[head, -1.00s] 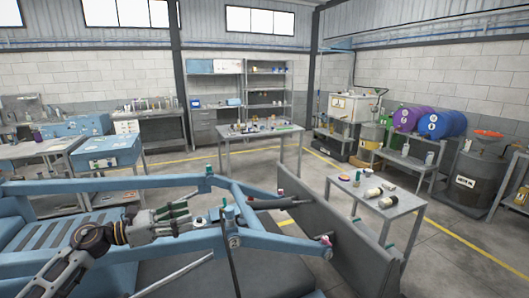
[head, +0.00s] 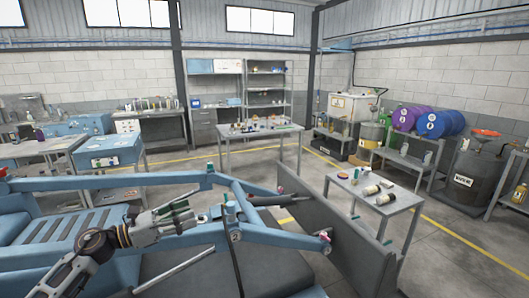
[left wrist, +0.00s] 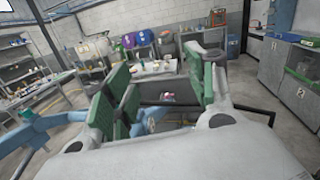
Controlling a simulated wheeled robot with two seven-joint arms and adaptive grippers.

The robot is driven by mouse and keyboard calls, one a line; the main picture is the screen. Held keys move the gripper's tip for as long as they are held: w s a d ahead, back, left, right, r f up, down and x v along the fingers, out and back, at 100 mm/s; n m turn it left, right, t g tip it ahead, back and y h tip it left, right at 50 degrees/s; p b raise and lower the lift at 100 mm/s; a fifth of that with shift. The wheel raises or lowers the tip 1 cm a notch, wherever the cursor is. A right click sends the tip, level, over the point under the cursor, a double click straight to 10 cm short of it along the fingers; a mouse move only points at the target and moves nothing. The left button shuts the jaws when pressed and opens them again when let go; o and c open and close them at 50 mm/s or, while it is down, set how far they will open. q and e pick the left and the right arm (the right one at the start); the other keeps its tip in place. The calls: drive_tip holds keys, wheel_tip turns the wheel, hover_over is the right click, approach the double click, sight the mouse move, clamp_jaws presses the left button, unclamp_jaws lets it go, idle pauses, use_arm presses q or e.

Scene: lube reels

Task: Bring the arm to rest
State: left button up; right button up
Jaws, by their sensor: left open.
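My left arm comes in from the lower left of the head view. Its gripper (head: 186,212) is just in front of or over a blue beam of a machine frame (head: 110,182); I cannot tell whether they touch. In the left wrist view, the two green-padded fingers (left wrist: 160,92) stand apart with nothing held between them. Through the gap the view shows part of the blue frame and a grey panel. My right gripper is in neither view.
A grey panel (head: 335,225) stands at the end of the blue frame. A small table (head: 402,200) with dark and white cylinders is beyond it. A workbench (head: 260,131) with small items stands farther back. Drums (head: 437,125) lie on a rack at right. Grey floor lies between.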

use_arm(q)
drive_tip(key=s+a+f+m+t+y, duration=0.25)
drive_tip(key=f+m+y, duration=0.65)
drive_tip(key=m, duration=0.9)
drive_tip(key=s+a+f+m+t+y, duration=0.1)
drive_tip(key=s+a+f+m+y, duration=0.3)
drive_tip(key=f+m+y, duration=0.9)
drive_tip(key=s+d+f+n+g+h, duration=0.1)
drive_tip(key=s+d+f+g+h, duration=0.15)
drive_tip(key=s, duration=0.45)
drive_tip(key=s+d+f+n+g+h, duration=0.1)
drive_tip(key=s+d+f+g+h, duration=0.2)
drive_tip(key=s, duration=0.4)
drive_tip(key=s+d+f+n+g+h, duration=0.1)
drive_tip(key=s+d+f+n+g, duration=0.15)
drive_tip(key=s+g, duration=0.35)
drive_tip(key=s+f+m+p, duration=0.1)
drive_tip(key=s+f, duration=0.1)
drive_tip(key=f, duration=1.3)
drive_tip(key=s+f+p, duration=0.2)
drive_tip(key=f, duration=1.3)
drive_tip(key=s+a+f+p, duration=0.1)
drive_tip(key=s+a+f, duration=0.1)
drive_tip(key=s+f, duration=0.7)
drive_tip(key=s+a+f+g+p, duration=0.1)
drive_tip(key=s+a+f, duration=0.1)
drive_tip(key=s+f, duration=0.6)
drive_tip(key=s, duration=0.5)
drive_tip(key=shift+s+a+f, duration=0.15)
drive_tip(key=shift+a+f, duration=0.25)
